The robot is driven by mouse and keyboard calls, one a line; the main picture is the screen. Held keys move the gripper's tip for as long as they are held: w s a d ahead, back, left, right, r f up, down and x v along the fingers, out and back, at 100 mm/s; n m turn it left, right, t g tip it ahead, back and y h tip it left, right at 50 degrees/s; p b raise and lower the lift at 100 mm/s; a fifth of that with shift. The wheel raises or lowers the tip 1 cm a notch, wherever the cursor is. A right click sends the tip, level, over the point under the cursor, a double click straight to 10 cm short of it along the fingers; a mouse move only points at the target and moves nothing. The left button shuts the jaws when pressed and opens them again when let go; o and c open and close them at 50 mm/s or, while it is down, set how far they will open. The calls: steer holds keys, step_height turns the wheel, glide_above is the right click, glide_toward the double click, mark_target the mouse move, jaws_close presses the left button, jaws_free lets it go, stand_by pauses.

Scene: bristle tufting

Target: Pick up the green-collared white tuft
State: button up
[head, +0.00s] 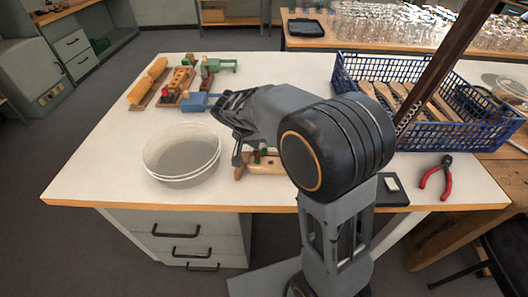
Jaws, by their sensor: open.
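My gripper (238,150) reaches down over the middle of the white-topped table, just right of the white bowl, with its jaws open. Its black arm joint blocks much of the view behind it. Close to the fingertips, a wooden block (266,168) lies on the table with small green parts (262,150) on top. I cannot make out a white tuft with a green collar there. A wooden board (173,98) at the back left carries small coloured pieces, including red and green, too small to tell apart.
A white bowl (182,174) stands left of my gripper. Green (222,66) and blue (197,103) clamp-like tools lie behind. A blue crate (450,136) of wooden pieces and red-handled pliers (436,180) are at right. The table's left front corner is clear.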

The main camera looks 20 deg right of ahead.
steer(key=shift+w+d+f, duration=0.1)
steer(key=shift+d+f, duration=0.15)
steer(key=shift+f, duration=0.15)
steer(key=shift+c, duration=0.4)
jaws_close()
